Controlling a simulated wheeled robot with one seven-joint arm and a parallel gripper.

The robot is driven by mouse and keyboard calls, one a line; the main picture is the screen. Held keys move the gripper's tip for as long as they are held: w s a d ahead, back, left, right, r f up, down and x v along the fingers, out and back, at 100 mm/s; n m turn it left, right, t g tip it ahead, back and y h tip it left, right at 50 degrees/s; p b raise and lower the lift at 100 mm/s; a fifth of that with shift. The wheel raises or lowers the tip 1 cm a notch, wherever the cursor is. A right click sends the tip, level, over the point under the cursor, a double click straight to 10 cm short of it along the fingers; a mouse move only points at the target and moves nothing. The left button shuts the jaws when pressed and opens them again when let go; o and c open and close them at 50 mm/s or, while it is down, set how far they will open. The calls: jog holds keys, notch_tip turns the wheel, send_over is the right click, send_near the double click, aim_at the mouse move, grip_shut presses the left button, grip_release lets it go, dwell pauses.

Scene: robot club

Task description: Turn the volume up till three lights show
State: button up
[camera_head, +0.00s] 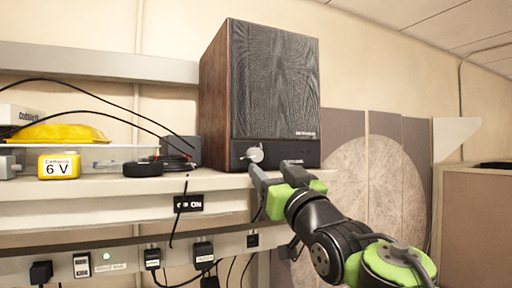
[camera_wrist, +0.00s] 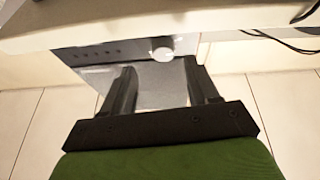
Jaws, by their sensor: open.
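A speaker (camera_head: 262,92) with a dark grille and wooden sides stands on a white shelf. Its volume knob (camera_head: 255,155), round and silvery, sits on the dark panel low on the front. The knob also shows in the wrist view (camera_wrist: 163,54), just beyond the fingertips. In the wrist view a row of small marks or lights (camera_wrist: 97,52) runs along the panel; I cannot tell whether any is lit. My gripper (camera_head: 276,170) is open and empty in front of the panel, and it overlaps its lower part in the head view. In the wrist view the fingers (camera_wrist: 160,82) are apart and the knob appears untouched.
Cables hang over the shelf edge. A power strip (camera_head: 120,262) with plugs runs below. A cabinet (camera_head: 474,215) stands at right.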

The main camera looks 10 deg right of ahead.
aim_at(256, 156)
jog(key=x, duration=0.1)
jog(key=p+x, duration=0.1)
jog(key=x, duration=0.1)
jog(key=p+x, duration=0.1)
jog(key=x, duration=0.1)
jog(key=shift+s+a+r, duration=0.1)
jog(key=shift+a+r, duration=0.2)
jog(key=shift+r, duration=0.1)
jog(key=shift+w+p, duration=0.3)
jog(key=shift+w, duration=0.1)
jog(key=shift+f, duration=0.1)
jog(key=shift+s, duration=0.1)
jog(key=c, duration=1)
jog(key=shift+c, duration=0.2)
